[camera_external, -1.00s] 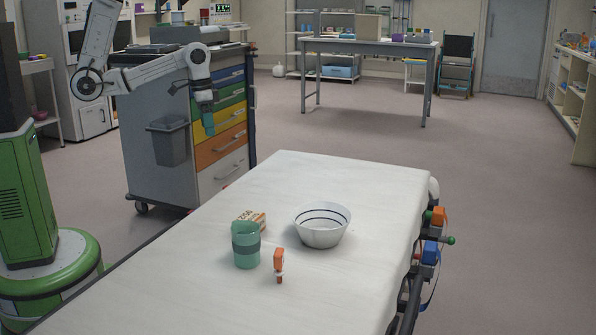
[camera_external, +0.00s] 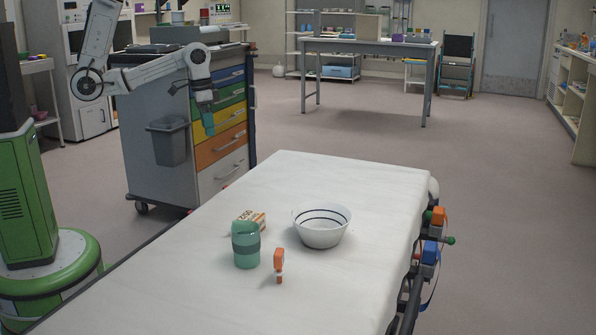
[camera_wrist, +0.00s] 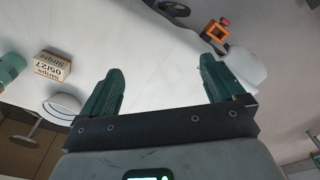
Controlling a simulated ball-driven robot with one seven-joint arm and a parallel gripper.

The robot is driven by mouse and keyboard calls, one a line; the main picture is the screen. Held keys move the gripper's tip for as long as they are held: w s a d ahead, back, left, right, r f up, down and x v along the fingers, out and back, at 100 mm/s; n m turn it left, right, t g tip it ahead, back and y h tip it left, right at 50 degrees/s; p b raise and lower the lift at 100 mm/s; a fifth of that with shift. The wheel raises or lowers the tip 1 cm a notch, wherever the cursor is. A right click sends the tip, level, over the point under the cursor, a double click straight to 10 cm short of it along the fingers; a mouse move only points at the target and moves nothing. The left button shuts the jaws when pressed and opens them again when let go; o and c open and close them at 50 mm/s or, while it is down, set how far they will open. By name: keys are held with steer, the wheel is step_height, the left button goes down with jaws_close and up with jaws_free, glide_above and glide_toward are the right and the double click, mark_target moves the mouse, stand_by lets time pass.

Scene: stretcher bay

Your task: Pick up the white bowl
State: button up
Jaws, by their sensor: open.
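The white bowl (camera_external: 322,235), with dark rings inside, stands upright on the covered stretcher (camera_external: 340,300) in the external view. My gripper (camera_external: 208,127) hangs near the drawer cart, beyond the stretcher's far left side and well apart from the bowl. In the wrist view my gripper (camera_wrist: 162,64) has its two green fingers spread, with nothing between them.
The box also shows in the wrist view (camera_wrist: 54,67). A drawer cart (camera_external: 222,165) stands behind. The stretcher's far end is bare.

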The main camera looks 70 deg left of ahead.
steer(key=c, duration=1.1)
steer(key=w+d+f+m+b, duration=0.3)
steer(key=w+d+f+m, duration=0.2)
steer(key=w+d, duration=0.1)
steer(key=m+t+b, duration=0.3)
steer(key=m+b, duration=0.6)
steer(key=m, duration=0.7)
glide_toward(297, 225)
steer(key=a+f, duration=0.1)
steer(key=a, duration=0.2)
steer(key=shift+h, duration=0.4)
steer(key=x, duration=0.5)
steer(key=shift+w+d+f, duration=0.1)
steer(key=shift+w+f, duration=0.05)
steer(key=shift+f, duration=0.1)
steer(key=shift+w+a+x, duration=0.15)
steer(key=shift+x, duration=1.2)
steer(key=shift+w+a+x, duration=0.15)
steer(key=shift+x, duration=1.2)
